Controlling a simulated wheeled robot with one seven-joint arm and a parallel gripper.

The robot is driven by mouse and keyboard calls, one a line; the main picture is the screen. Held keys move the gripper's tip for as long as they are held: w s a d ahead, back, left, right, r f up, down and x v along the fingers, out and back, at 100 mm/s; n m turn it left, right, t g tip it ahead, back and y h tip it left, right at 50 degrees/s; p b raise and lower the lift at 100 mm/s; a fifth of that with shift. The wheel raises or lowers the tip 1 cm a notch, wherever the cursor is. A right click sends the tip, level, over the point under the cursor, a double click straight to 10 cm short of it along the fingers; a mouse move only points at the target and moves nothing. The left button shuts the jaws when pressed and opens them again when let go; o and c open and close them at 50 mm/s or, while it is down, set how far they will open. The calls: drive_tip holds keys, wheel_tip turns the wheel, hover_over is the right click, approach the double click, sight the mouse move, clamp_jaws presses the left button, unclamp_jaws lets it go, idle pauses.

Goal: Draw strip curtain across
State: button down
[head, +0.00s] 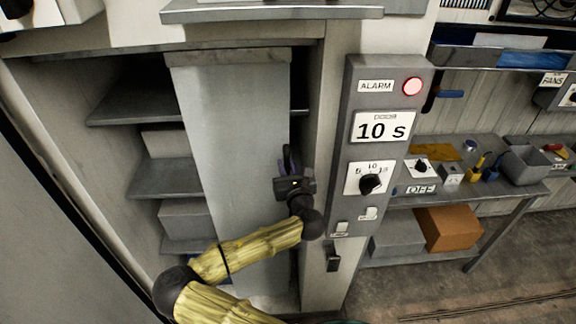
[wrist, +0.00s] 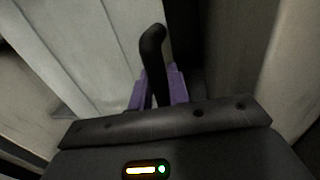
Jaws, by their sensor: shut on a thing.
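The strip curtain (head: 232,130) is a pale grey panel hanging from a bar in the cabinet opening. It covers the middle and right of the opening, with shelves showing to its left. My gripper (head: 288,165) is at the curtain's right edge, near the right post. In the wrist view the purple fingers of my gripper (wrist: 158,90) are shut on a dark upright handle (wrist: 153,50) beside the pale curtain (wrist: 85,50). The lower part of the handle is hidden between the fingers.
A control panel (head: 382,140) with a lit red alarm lamp (head: 412,86) and a "10 s" display stands just right of the opening. Shelves (head: 160,178) with boxes show at left. A workbench (head: 490,190) with tools and bins is further right.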

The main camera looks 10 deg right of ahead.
drive_tip(key=shift+d, duration=0.3)
drive_tip(key=c, duration=1.4)
unclamp_jaws()
drive_tip(key=shift+s+d, duration=0.1)
